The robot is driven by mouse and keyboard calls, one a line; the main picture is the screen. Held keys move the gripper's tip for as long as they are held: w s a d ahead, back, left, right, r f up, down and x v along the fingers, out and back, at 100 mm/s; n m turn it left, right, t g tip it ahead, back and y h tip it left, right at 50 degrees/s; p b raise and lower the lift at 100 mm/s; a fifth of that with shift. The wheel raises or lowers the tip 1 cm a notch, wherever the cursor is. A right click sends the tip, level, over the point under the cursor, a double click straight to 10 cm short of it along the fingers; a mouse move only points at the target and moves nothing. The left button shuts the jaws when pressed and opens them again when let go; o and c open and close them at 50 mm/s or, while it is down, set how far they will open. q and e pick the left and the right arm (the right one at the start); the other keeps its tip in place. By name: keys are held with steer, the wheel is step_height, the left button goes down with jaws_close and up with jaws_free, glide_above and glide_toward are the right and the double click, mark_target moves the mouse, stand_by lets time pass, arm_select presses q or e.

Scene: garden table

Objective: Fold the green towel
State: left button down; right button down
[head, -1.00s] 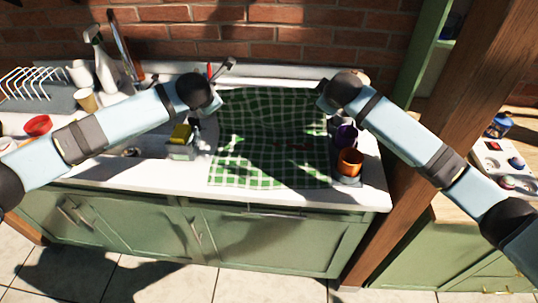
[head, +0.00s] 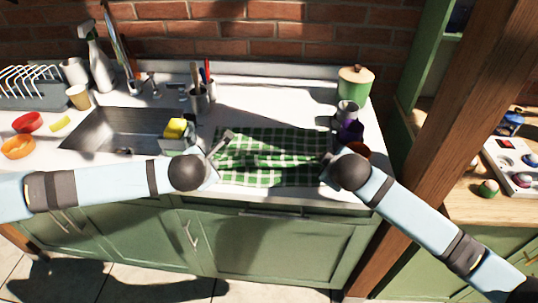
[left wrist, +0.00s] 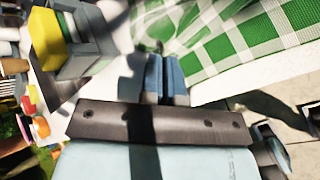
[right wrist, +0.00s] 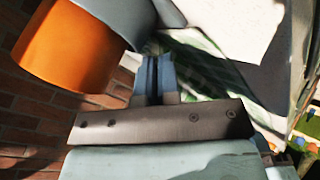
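The green-and-white checked towel (head: 275,160) lies doubled over on the white counter, its front part near the counter's front edge. My left gripper (head: 215,172) is at the towel's front left corner. In the left wrist view its blue fingers (left wrist: 165,68) are close together at the towel's edge (left wrist: 235,50), seemingly pinching cloth. My right gripper (head: 326,170) is at the front right corner. In the right wrist view its fingers (right wrist: 156,65) are close together against the cloth (right wrist: 200,68). The fingertips' exact grip on the cloth is partly hidden in both wrist views.
An orange cup (right wrist: 75,45) stands right beside my right gripper, with a purple cup (head: 350,131) behind it. A green canister (head: 355,84) stands at back right. A sink (head: 122,130), a yellow sponge (head: 175,127) in a holder and a utensil cup (head: 199,100) are left. The counter behind the towel is clear.

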arm_select(q)
steer(key=shift+f, duration=0.35)
arm_select(e)
steer(key=shift+d+f, duration=0.2)
steer(key=shift+f, duration=0.25)
arm_select(q)
steer(key=shift+s+a+f, duration=0.15)
steer(key=shift+a+f, duration=0.05)
steer(key=shift+f, duration=0.2)
arm_select(e)
steer(key=shift+s+f, duration=0.15)
steer(key=shift+f, duration=0.1)
